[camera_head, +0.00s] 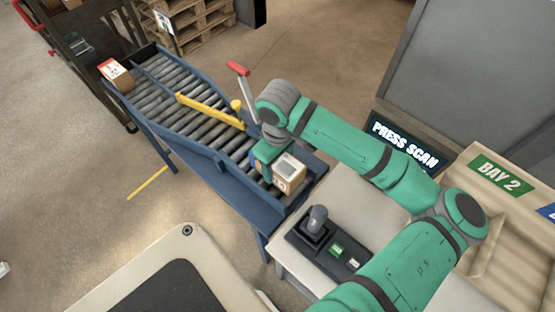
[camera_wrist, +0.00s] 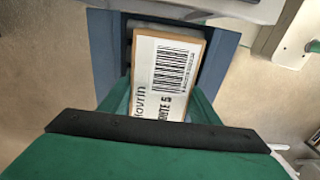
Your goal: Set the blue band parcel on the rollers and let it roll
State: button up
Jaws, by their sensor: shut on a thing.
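The parcel (camera_head: 289,174) is a small brown carton with a white label on top, at the near end of the roller conveyor (camera_head: 190,95). A bit of blue shows at its left side in the head view. In the wrist view the parcel (camera_wrist: 165,78) has a barcode label facing up. My gripper (camera_head: 268,158) is shut on it from the upper left. The parcel is at the conveyor's near end plate; I cannot tell whether it touches it. Its underside is hidden.
A yellow bar (camera_head: 210,110) lies across the rollers, beside a red-handled lever (camera_head: 238,69). Another labelled parcel (camera_head: 116,74) sits at the conveyor's far end. A scanner on a black stand (camera_head: 316,221) is on the table at right. A "PRESS SCAN" screen (camera_head: 404,144) stands behind my arm.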

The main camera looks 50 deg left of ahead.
jog(key=shift+f, duration=0.3)
jog(key=o, duration=1.4)
jog(key=shift+r, duration=0.1)
notch_tip(320, 180, up, 11)
jog(key=shift+f, duration=0.2)
jog(key=shift+s, duration=0.15)
